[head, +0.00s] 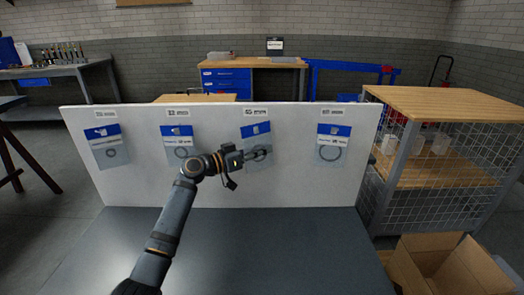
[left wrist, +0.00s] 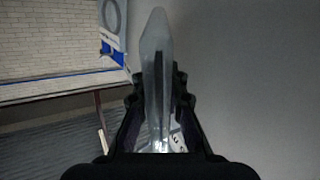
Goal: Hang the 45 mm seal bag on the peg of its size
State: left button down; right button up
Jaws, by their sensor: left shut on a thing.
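A clear seal bag (head: 256,133) with a blue and white header and a ring inside is at the third label from the left on the white board. My left gripper (head: 258,154) is shut on this bag at its lower part, partly covering the ring. In the left wrist view the bag (left wrist: 155,60) stands edge-on between the fingers (left wrist: 160,115). Its header is upright just under the label (head: 255,112); whether its hole is around the peg cannot be told. The printed sizes are too small to read surely. My right gripper is not in view.
Similar bags hang at the other labels: far left (head: 108,148), second (head: 180,144) and far right (head: 331,146). The white board (head: 220,197) stands on a grey table (head: 300,245), whose top is clear. A caged shelf (head: 450,103) and an open carton (head: 445,270) are at right.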

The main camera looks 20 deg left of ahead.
pick_arm(q)
jog(key=c, duration=1.3)
grip_release()
jog(key=v, duration=1.2)
